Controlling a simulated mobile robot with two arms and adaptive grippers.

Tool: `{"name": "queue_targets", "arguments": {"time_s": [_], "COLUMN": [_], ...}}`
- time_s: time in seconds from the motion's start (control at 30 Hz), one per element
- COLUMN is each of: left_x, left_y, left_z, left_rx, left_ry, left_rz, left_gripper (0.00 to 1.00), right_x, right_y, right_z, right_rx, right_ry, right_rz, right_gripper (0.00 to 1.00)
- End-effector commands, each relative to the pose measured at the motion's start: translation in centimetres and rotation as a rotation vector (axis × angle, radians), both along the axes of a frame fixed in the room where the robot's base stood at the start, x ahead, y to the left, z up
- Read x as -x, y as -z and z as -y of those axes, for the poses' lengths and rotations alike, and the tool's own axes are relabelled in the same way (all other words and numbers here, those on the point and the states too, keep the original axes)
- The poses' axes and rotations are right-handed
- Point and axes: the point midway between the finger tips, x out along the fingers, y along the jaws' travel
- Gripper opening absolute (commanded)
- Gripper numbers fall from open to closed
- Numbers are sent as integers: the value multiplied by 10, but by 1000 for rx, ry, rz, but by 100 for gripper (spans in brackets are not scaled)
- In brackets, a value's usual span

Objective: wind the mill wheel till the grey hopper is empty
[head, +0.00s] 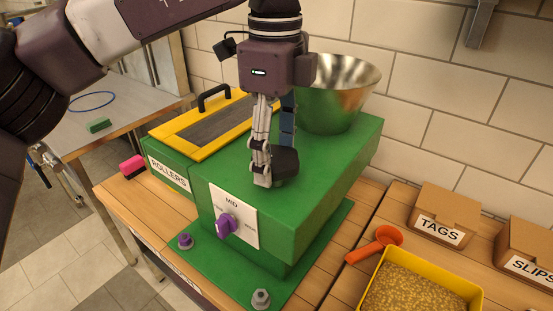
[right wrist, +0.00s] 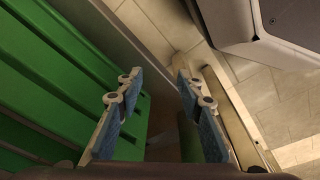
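The green mill (head: 330,170) stands on a wooden counter. The grey metal hopper (head: 345,88) sits on its top at the back; its inside shows only in part and I cannot see how full it is. No mill wheel can be made out. A purple dial knob (head: 227,225) is on the front plate marked MID.
A yellow-framed grille (head: 205,125) lies left of my left gripper. A yellow tray of grain (head: 470,293), an orange scoop (head: 388,236) and a TAGS box (head: 440,215) stand at right. A pink block (head: 132,166) is at left. Green slats (right wrist: 60,75) lie beside my right gripper.

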Motion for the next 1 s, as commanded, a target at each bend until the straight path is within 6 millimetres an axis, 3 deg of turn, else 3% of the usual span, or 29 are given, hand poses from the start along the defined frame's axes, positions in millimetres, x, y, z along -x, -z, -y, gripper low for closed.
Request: {"name": "queue_targets", "arguments": {"time_s": [0.03, 0.3, 0.6, 0.67, 0.73, 0.9, 0.93, 1.0], "left_x": [0, 0, 0, 1, 0, 1, 1, 1], "left_y": [-1, 0, 0, -1, -1, -1, 0, 1], "left_z": [0, 0, 0, 0, -1, -1, -1, -1], "left_rx": [0, 0, -1, -1, -2, -1, -2, -2], "left_ry": [0, 0, 10, 52, 126, 305, 323, 316], "left_rz": [0, -1, -3, -4, -5, -7, -7, -6], "left_gripper": [52, 24, 24, 24, 24, 24, 56, 64], "right_x": [-4, -5, -5, -13, -15, 2, 3, 4], "right_y": [-3, -3, -4, -9, -2, 24, 27, 28], "right_z": [0, 0, 0, 2, 5, 4, 4, 2], "right_rx": [-1, -2, -1, -2, 0, 0, -2, -4], "right_ry": [1, 1, 0, 0, 1, -3, -3, -3], "right_rz": [9, 13, 13, 36, 47, 24, 25, 24], "right_gripper": [34, 34, 34, 34, 34, 34, 34, 34]}}
